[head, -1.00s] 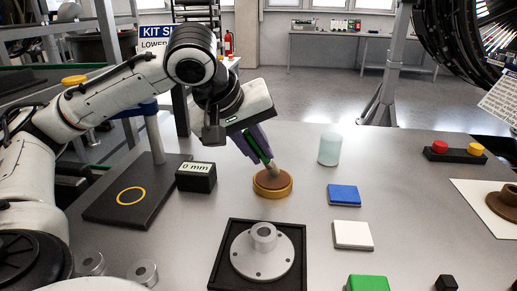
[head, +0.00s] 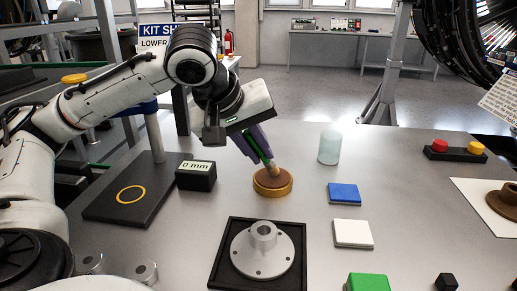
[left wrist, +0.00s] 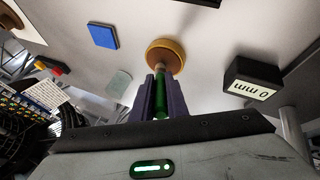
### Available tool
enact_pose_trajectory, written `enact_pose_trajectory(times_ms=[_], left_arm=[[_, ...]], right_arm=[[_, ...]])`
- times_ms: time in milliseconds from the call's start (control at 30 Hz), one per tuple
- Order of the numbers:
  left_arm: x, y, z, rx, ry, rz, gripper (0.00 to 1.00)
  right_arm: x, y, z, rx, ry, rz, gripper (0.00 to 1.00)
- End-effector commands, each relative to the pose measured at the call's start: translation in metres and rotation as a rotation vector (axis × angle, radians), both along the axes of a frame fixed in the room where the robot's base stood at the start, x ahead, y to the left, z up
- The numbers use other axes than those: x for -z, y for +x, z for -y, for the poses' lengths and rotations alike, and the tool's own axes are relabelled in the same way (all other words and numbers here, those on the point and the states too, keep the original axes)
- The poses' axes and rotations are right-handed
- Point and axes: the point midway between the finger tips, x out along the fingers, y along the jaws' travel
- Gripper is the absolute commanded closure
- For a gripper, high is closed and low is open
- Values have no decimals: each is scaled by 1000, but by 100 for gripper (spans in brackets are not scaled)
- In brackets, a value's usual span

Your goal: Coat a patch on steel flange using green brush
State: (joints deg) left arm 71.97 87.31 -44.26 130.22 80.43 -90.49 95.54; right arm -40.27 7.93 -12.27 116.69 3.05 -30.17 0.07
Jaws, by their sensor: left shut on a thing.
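My left gripper (head: 258,147) has purple fingers shut on the green brush (head: 265,156); its handle also shows between the fingers in the left wrist view (left wrist: 161,103). The brush is tilted, with its tan bristle end down in a round amber dish (head: 272,190) of brown material. The dish also shows in the left wrist view (left wrist: 176,49), with the brush tip at it. The steel flange (head: 246,262), a grey disc with bolt holes and a central hub, lies in a black square tray (head: 219,266) in front of the dish. My right gripper is not in view.
A black block reading 0 mm (head: 196,177) and a dark plate with a yellow ring (head: 105,211) stand left. A clear cylinder (head: 329,148), blue pad (head: 344,195), white pad (head: 352,234) and green block (head: 367,283) stand right. Bare table lies between dish and tray.

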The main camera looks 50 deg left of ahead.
Motion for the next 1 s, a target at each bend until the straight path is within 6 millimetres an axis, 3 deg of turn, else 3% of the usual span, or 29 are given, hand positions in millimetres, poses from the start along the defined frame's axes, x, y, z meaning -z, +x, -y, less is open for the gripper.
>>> enact_pose_trajectory(times_ms=[200, 633, 800, 1000], left_arm=[[-23, 0, 0, 0, 0, -1, 100], [-57, 0, 0, 0, 1, 1, 100], [-70, 0, 0, 0, 1, 2, 100], [-69, 0, 0, 0, 0, 1, 100]], right_arm=[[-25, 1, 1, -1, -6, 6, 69], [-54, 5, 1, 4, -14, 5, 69], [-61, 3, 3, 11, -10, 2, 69], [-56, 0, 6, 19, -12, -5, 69]])
